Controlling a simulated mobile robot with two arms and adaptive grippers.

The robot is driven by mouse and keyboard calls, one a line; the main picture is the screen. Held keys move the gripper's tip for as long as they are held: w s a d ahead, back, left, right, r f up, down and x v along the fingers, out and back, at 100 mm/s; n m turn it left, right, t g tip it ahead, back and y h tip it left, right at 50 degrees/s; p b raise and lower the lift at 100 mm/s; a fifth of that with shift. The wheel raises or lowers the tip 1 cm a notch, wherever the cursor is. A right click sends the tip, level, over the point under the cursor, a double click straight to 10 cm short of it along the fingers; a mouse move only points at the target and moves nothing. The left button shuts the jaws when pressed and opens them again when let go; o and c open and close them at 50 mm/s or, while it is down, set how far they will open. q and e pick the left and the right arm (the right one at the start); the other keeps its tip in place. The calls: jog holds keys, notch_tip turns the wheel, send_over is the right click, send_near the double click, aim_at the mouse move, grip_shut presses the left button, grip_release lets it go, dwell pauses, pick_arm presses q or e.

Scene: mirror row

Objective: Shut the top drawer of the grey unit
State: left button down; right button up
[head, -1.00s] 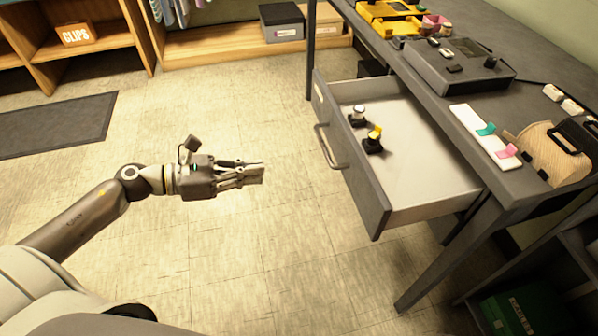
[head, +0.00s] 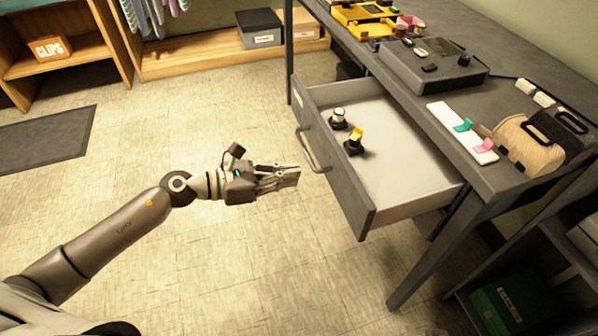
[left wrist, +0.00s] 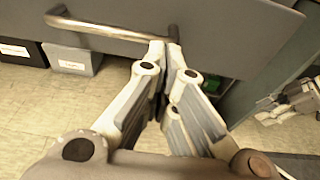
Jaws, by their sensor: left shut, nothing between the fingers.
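The top drawer (head: 345,178) of the grey unit (head: 478,185) is pulled well out, with a bar handle (head: 309,150) on its grey front. Two small knobbed pieces, one white-topped (head: 338,117) and one yellow-topped (head: 354,141), stand inside it. My left gripper (head: 297,176) is shut and empty, just left of the drawer front and slightly below the handle in the head view. In the left wrist view the closed fingertips (left wrist: 170,45) are near the right end of the handle (left wrist: 110,27); I cannot tell whether they touch. My right gripper is not in view in the head view.
The unit's top holds a grey device (head: 425,65), a yellow tray (head: 362,18) and a white strip with coloured tabs (head: 462,132). A dark mat (head: 45,137) lies on the floor at left. Wooden shelves (head: 200,55) stand at the back. The floor left of the drawer is clear.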

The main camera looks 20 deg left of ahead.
pick_arm(q)
jog(key=x, duration=0.2)
jog(key=shift+w+d+f, duration=0.1)
jog(key=shift+w+d, duration=0.1)
jog(key=shift+d, duration=0.1)
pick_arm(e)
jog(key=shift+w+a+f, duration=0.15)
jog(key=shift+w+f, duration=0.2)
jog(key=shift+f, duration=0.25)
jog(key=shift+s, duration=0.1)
